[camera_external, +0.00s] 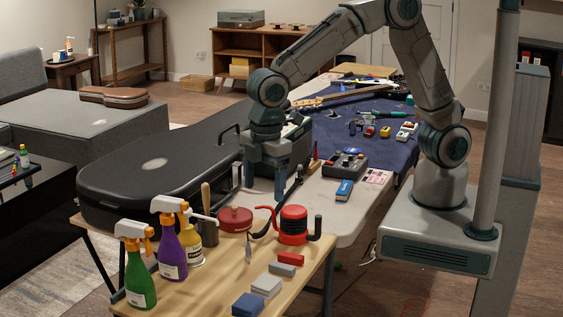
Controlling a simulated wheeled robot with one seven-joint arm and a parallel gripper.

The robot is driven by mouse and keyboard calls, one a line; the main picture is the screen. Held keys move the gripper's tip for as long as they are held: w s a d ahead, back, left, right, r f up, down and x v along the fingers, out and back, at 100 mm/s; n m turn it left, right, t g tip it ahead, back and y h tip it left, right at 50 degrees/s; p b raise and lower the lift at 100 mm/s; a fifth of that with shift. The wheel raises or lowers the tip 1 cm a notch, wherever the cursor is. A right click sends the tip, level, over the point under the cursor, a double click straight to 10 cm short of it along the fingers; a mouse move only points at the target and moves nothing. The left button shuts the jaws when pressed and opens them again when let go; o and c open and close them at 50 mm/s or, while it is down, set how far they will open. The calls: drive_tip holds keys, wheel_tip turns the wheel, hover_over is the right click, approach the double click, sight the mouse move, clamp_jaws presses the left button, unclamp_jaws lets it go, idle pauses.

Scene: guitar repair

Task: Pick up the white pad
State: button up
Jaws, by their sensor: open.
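The white pad (267,286) is a small pale block lying flat on the light wooden table (212,297) at the front. It is in a slanting row with a blue pad (248,304) in front of it and a grey pad (282,269) and a red pad (291,259) behind it. My gripper (265,191) points down, with its two fingers apart and nothing visible between them. It is above and behind the white pad, well apart from it, near the black case and the table's far side.
Spray bottles (138,272) stand at the table's left. A red round tin (235,219) and a red-and-black pot (293,225) stand between my gripper and the pads. A large black guitar case (160,168) lies behind at left. The wood around the pads is mostly clear.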

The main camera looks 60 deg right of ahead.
drive_tip(key=s+a+f+n, duration=0.3)
drive_tip(key=s+a+f, duration=0.15)
drive_tip(key=a, duration=0.35)
hover_over(266, 281)
drive_tip(key=shift+g, duration=0.3)
drive_tip(key=f, duration=0.8)
drive_tip(key=shift+a, duration=0.2)
drive_tip(key=shift+d+f+p, duration=0.15)
drive_tip(key=shift+f+p, duration=0.25)
drive_tip(key=shift+f, duration=1.2)
drive_tip(key=shift+d+f+p, duration=0.1)
drive_tip(key=shift+f+p, duration=0.3)
drive_tip(key=shift+f, duration=1.15)
drive_tip(key=c, duration=1.1)
